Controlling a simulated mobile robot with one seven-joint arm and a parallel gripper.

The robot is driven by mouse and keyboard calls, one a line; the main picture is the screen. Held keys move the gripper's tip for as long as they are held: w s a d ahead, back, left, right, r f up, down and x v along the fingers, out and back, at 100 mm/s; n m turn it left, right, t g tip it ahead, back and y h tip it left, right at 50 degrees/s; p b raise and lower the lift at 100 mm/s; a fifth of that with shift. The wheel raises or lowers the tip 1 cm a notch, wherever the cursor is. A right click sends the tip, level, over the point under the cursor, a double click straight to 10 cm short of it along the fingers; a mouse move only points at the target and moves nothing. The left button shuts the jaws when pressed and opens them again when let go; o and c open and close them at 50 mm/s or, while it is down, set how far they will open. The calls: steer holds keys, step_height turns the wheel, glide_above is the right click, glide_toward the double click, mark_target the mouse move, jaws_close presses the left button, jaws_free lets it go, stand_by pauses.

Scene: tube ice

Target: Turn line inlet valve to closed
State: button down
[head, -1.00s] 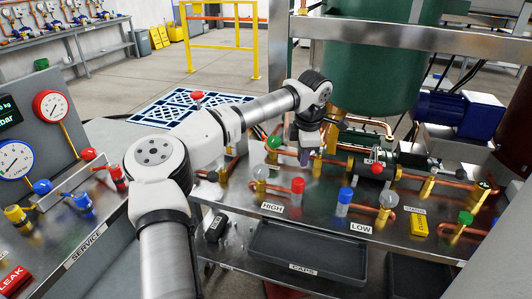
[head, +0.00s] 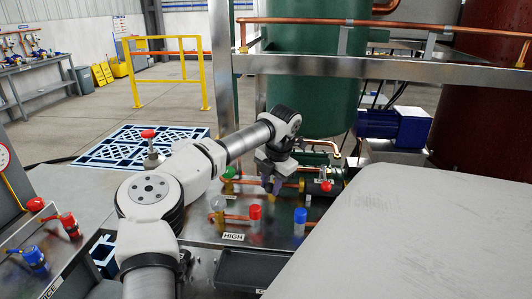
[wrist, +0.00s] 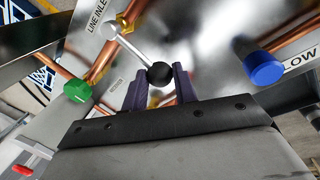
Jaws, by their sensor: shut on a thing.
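The line inlet valve shows in the wrist view as a silver lever (wrist: 130,44) with a black ball knob (wrist: 160,74), on a copper pipe beside the label "LINE INLE…" (wrist: 98,16). My gripper (wrist: 159,82) has one purple finger on each side of the knob and is shut on it. The lever slants from the knob up and left to its pivot. In the head view my gripper (head: 271,185) points down over the copper piping, and it hides the lever there.
A green knob (wrist: 77,91) and a blue cap (wrist: 264,62) flank the valve. Red (head: 255,212) and blue (head: 300,215) caps stand in front, by the HIGH label (head: 233,236). A large pale grey surface (head: 410,240) blocks the lower right of the head view.

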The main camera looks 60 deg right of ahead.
stand_by(0.4)
steer(key=c, duration=1.1)
jaws_free()
step_height(320, 180, up, 14)
steer(key=s+b, duration=0.2)
steer(key=shift+s+a+f, duration=0.15)
steer(key=shift+s+f, duration=0.05)
steer(key=shift+s, duration=0.2)
